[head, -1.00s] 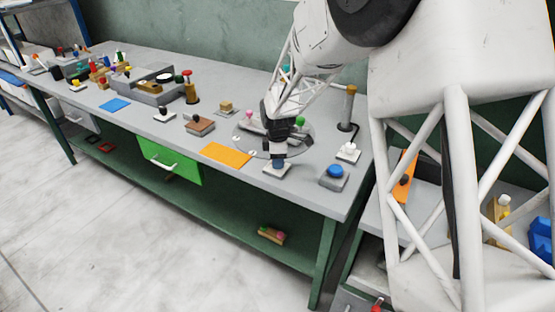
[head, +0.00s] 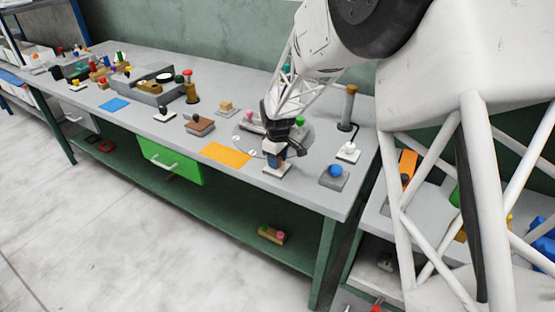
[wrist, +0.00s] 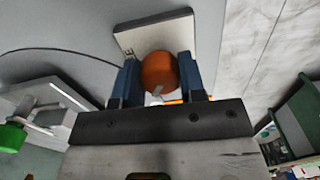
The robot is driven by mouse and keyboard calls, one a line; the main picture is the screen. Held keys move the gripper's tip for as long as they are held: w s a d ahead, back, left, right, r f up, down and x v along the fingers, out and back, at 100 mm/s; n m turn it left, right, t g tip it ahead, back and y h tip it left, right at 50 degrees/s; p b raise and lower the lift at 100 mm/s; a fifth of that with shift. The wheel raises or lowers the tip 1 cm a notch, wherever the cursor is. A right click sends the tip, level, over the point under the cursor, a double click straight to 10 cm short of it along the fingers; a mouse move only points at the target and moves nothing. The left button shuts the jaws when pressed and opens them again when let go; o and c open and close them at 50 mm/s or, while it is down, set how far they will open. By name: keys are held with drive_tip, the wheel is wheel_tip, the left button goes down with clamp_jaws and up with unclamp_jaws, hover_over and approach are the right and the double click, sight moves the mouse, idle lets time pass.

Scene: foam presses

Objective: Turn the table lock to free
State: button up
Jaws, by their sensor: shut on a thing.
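An orange round knob (wrist: 159,72) with a small grey mark stands on a pale square plate (wrist: 152,33) in the wrist view. I take it to be the table lock; no label is readable. My gripper (wrist: 160,80) has its blue fingers on either side of the knob, shut on it. In the head view my gripper (head: 276,162) points down at the plate (head: 277,170) near the bench's front edge, and its fingers largely hide the knob. The grey round turntable (head: 300,138) lies just behind, partly covered by my arm.
A blue button (head: 335,171) on a grey base sits to the right, with a white knob (head: 348,148) behind it. An orange mat (head: 226,154) lies to the left. A brown-capped post (head: 348,105) stands behind. A green part (wrist: 10,137) shows in the wrist view.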

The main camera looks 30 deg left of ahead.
drive_tip(key=m, duration=0.5)
drive_tip(key=shift+m, duration=0.3)
drive_tip(key=m, duration=0.5)
idle(0.4)
drive_tip(key=o, duration=0.9)
drive_tip(key=shift+s+r, duration=0.1)
drive_tip(key=shift+r, duration=3.8)
